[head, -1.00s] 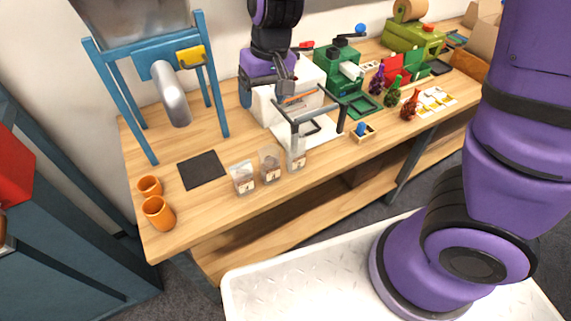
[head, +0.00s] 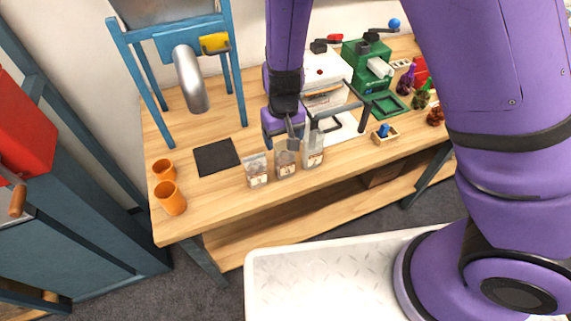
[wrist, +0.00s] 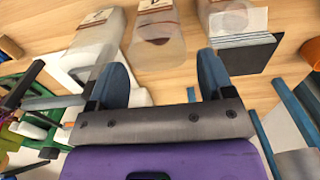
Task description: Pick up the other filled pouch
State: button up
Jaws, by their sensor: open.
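Three clear pouches with labels stand in a row near the table's front edge: the left pouch (head: 256,172), the middle pouch (head: 286,163) and the right pouch (head: 313,150). In the wrist view the order is reversed: the right pouch (wrist: 95,40), the middle pouch (wrist: 158,35) with a dark patch, and the left pouch (wrist: 232,20). My gripper (head: 293,133) is just behind and above the middle and right pouches. In the wrist view my gripper (wrist: 160,68) is open and empty, with the middle pouch beyond the gap between its fingers. How full each pouch is cannot be told.
A blue stand (head: 130,80) with a metal spout rises behind.

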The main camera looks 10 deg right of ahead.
aim_at(285, 152)
jog(key=shift+s+d+f, duration=0.1)
jog(key=shift+f, duration=2.7)
jog(key=c, duration=1)
jog(key=shift+o, duration=0.2)
jog(key=shift+r, duration=0.15)
